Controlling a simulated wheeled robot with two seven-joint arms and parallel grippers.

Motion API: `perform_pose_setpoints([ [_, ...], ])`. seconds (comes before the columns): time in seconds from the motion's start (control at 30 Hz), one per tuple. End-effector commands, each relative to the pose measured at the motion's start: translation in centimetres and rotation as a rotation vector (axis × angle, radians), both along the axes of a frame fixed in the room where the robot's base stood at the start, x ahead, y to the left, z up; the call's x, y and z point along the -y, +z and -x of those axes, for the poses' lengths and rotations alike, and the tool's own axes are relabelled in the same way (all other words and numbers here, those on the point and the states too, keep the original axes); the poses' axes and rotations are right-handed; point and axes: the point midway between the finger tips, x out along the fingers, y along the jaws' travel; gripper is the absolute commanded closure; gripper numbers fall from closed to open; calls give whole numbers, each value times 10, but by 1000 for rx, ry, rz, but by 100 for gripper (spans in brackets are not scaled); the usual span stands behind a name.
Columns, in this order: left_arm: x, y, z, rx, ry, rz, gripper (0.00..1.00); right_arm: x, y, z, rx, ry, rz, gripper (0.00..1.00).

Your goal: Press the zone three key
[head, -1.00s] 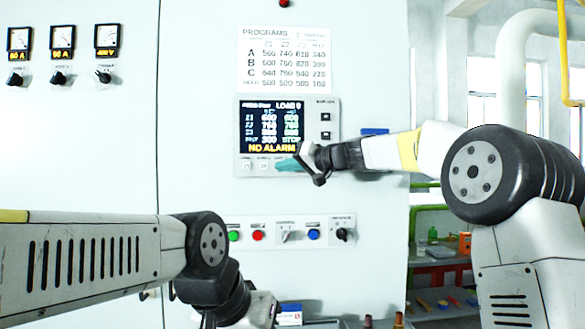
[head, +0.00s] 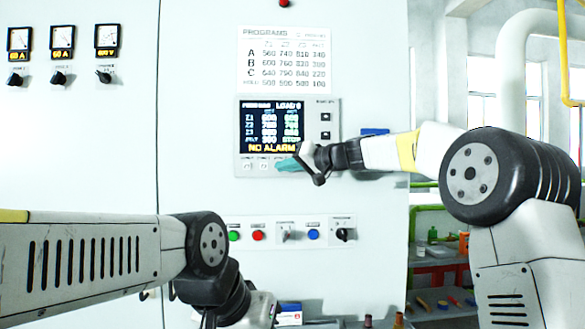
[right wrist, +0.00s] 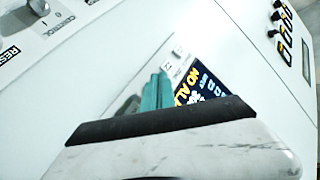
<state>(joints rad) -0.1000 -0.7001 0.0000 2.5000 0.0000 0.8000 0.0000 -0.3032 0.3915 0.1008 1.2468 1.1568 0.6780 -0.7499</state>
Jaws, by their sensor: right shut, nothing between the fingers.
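The control panel (head: 237,135) on the white cabinet has a lit screen (head: 273,122) reading NO ALARM, with a row of small keys under it. Two keys show at the left of the row, one of them the second key (head: 264,166). The zone three key cannot be made out; my right gripper covers that end of the row. My right gripper (head: 284,164) is shut and empty, its teal fingertips at the panel's lower edge. In the right wrist view its fingers (right wrist: 156,92) point at the panel beside the screen (right wrist: 205,88). Contact cannot be told. My left gripper (head: 262,312) is low, partly cut off.
A program chart (head: 285,60) hangs above the panel. Below is a strip with a green button (head: 234,236), a red button (head: 257,236), a blue button (head: 313,234) and rotary switches. Meters and knobs are at upper left. Shelves stand at right.

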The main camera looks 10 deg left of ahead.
Motion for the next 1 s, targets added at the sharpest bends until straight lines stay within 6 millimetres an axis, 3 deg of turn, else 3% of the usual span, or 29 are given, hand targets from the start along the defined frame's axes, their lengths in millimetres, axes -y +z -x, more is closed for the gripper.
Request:
perform_pose_setpoints([
  [1.0, 0, 0, 0, 0, 0, 0, 64, -3, 0, -10, 1, 0, 0, 100],
])
